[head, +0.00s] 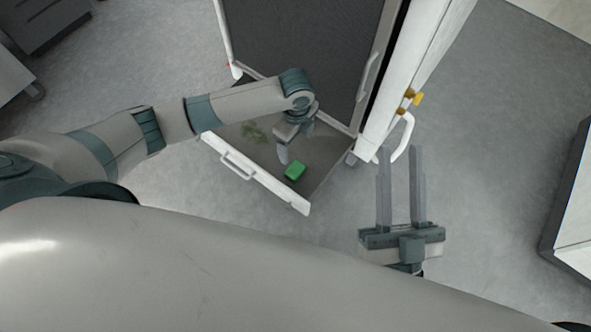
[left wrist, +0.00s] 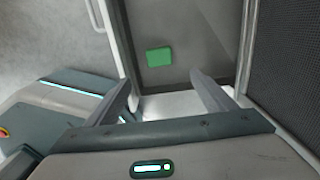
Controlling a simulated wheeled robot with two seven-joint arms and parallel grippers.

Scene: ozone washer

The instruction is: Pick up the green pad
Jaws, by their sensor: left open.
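The green pad (head: 294,171) lies on the floor of an open drawer, a little right of the drawer's middle near its front. It also shows in the left wrist view (left wrist: 159,57), beyond and between the fingertips. My left gripper (head: 292,150) is over the drawer, just above and beside the pad in the head view, and it does not touch the pad as far as I can see. In the left wrist view its two fingers (left wrist: 163,88) are apart with nothing between them. My right gripper (head: 401,152) is open and empty, right of the drawer.
The drawer's white front (head: 262,176) has a handle (head: 238,165). A faint greenish item (head: 254,131) lies left in the drawer. The dark mesh panel (head: 300,40) of the washer stands behind, and a white door (head: 415,60) with a handle is at the right. Grey floor surrounds it.

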